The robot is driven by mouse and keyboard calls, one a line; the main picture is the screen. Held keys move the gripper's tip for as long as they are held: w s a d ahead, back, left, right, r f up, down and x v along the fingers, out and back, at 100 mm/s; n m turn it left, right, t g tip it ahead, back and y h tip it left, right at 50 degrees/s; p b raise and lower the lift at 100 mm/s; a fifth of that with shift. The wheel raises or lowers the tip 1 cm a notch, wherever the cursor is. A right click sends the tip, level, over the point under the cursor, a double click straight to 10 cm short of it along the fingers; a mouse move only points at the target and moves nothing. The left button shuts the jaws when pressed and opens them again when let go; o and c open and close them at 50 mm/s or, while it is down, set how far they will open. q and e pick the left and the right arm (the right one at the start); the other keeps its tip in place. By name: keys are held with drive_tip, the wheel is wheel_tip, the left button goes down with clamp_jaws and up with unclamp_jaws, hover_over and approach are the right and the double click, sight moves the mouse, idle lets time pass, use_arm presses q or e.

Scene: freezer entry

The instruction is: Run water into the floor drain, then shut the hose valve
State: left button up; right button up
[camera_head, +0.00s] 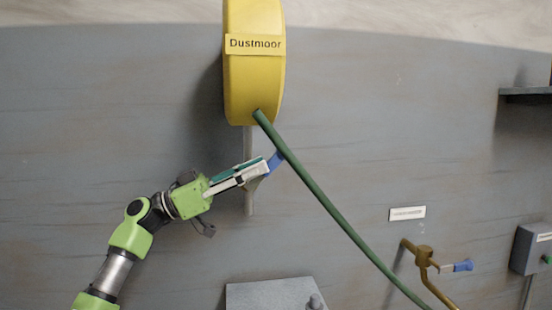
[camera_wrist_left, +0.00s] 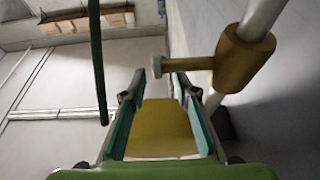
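A yellow hose reel (camera_head: 253,85) labelled "Dustmoor" hangs on the wall. A green hose (camera_head: 325,200) runs from it down to the right; its end is out of view. A pale vertical pipe (camera_head: 249,200) stands below the reel. A blue lever (camera_head: 276,161) shows beside the hose. My left gripper (camera_head: 266,167) has its fingertips close to this lever; contact is unclear. In the left wrist view its fingers are apart, with a brass valve body (camera_wrist_left: 248,55) on the pipe just ahead. My right gripper, the drain and water are not visible.
A brass tap (camera_head: 424,255) with a blue handle (camera_head: 463,266) sits lower right, under a small label (camera_head: 407,213). A grey box (camera_head: 535,248) with a green knob is at the right edge. A grey panel (camera_head: 265,295) is at the bottom. A dark shelf (camera_head: 525,92) juts upper right.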

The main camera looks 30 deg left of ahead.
sight(276, 155)
use_arm(q)
drive_tip(key=x, duration=0.5)
drive_tip(key=shift+w, duration=0.1)
drive_tip(key=shift+d, duration=0.1)
use_arm(e)
drive_tip(key=shift+w+a+f+g, duration=0.1)
drive_tip(key=shift+w+f+g, duration=0.45)
drive_tip(key=shift+f, duration=0.15)
use_arm(q)
clamp_jaws()
